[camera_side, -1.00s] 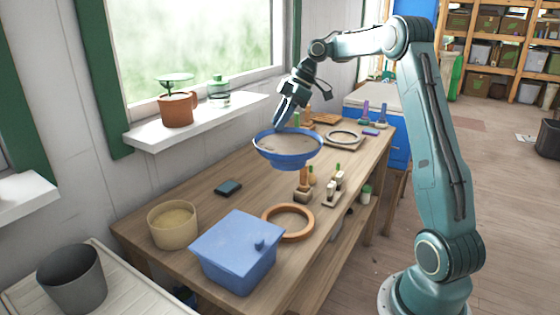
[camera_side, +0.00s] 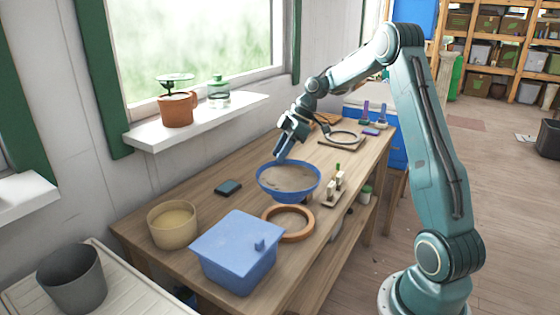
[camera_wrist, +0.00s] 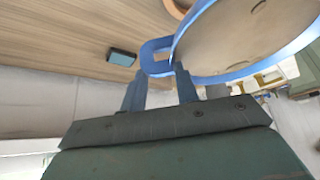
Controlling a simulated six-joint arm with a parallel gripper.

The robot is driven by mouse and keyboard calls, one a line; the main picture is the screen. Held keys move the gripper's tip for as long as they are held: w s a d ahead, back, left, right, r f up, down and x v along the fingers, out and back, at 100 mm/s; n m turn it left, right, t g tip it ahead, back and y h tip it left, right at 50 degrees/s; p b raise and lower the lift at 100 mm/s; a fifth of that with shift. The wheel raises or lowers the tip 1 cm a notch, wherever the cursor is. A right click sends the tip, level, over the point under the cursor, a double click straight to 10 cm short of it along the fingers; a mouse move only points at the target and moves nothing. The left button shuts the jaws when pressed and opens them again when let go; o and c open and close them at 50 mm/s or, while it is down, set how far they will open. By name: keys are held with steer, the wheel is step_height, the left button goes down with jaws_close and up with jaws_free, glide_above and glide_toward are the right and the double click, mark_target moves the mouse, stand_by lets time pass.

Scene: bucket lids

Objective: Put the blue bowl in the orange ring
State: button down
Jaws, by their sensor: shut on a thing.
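The blue bowl (camera_side: 289,183) has a tan, speckled inside and hangs from my gripper (camera_side: 281,157), which is shut on its rim on the far side. In the wrist view the bowl (camera_wrist: 240,40) fills the upper right, and a blue handle loop (camera_wrist: 155,55) on its rim lies by the fingers of my gripper (camera_wrist: 160,88). The orange ring (camera_side: 287,238) lies flat on the wooden table, just in front of and below the bowl. The bowl partly overlaps the ring's far edge in the side view. Part of the ring also shows at the top of the wrist view (camera_wrist: 180,8).
A blue lidded box (camera_side: 237,258) stands against the ring's near left. A tan tub (camera_side: 173,224) and a dark flat block (camera_side: 228,187) are to the left. A rack of small tools (camera_side: 335,190) stands right of the bowl. The table (camera_side: 190,195) is bare between them.

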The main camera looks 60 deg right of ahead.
mark_target(281, 168)
step_height(281, 168, down, 6)
steer(key=shift+r, duration=0.1)
steer(key=shift+f, duration=2.3)
steer(key=c, duration=1.1)
jaws_free()
steer(key=shift+o, duration=0.2)
steer(key=v, duration=1.2)
